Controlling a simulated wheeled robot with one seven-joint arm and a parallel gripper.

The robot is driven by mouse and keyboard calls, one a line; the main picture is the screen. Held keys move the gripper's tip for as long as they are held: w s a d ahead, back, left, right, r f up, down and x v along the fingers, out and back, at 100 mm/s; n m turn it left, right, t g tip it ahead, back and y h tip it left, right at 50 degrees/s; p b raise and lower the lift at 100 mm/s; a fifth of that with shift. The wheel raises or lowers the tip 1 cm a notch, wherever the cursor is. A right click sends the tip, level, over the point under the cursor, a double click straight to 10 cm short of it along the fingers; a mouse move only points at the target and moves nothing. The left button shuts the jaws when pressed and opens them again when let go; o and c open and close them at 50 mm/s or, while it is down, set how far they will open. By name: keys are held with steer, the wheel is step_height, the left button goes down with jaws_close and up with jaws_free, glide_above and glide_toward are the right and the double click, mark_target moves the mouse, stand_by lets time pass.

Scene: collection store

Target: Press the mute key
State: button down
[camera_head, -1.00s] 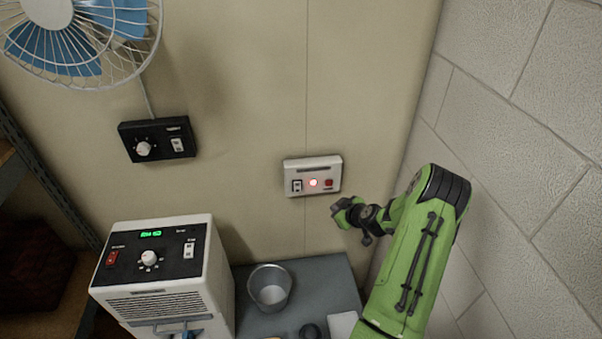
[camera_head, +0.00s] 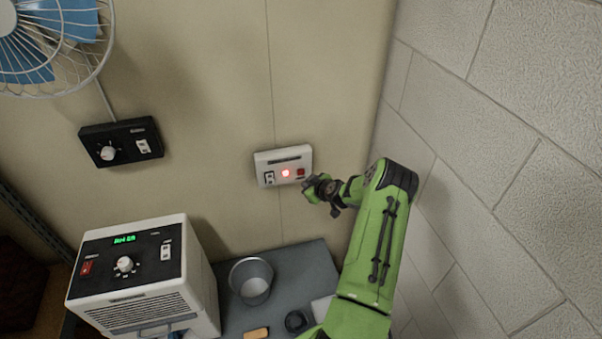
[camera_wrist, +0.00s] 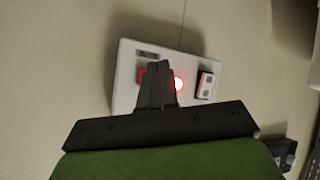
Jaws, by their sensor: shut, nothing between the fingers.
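A white alarm panel (camera_head: 265,160) is on the beige wall. It carries a white rocker switch (camera_head: 269,177) on the left, a glowing red lamp (camera_head: 286,173) in the middle and a red square key (camera_head: 300,172) on the right, which looks like the mute key; its label is too small to read. My gripper (camera_head: 307,185) is shut and empty, with its tips just below and right of the red key. In the wrist view, the fingers (camera_wrist: 157,68) partly cover the red key (camera_wrist: 141,76) and the lamp lies just right of them. Contact cannot be told.
A black control box (camera_head: 122,142) and a fan (camera_head: 50,45) are on the wall to the left. Below stand a white dehumidifier-like unit (camera_head: 205,290) and a grey table (camera_head: 305,262) with a grey bucket (camera_head: 251,278). A block wall (camera_head: 500,150) rises close on the right.

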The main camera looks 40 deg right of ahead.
mark_target(301, 172)
steer(key=shift+w+d+b, duration=0.35)
steer(key=shift+w+b, duration=0.2)
steer(key=shift+w+d+b, duration=0.3)
steer(key=shift+w+b, duration=0.2)
steer(key=shift+w, duration=0.05)
steer(key=shift+w+d+f+b, duration=0.15)
steer(key=shift+w+b, duration=0.2)
steer(key=shift+b, duration=0.45)
stand_by(0.7)
stand_by(0.3)
steer(key=shift+w+d+b, duration=0.25)
steer(key=shift+w+b, duration=0.15)
steer(key=shift+b, duration=0.2)
stand_by(0.5)
steer(key=shift+s, duration=0.1)
steer(key=shift+s+a, duration=0.45)
steer(key=shift+s, duration=0.2)
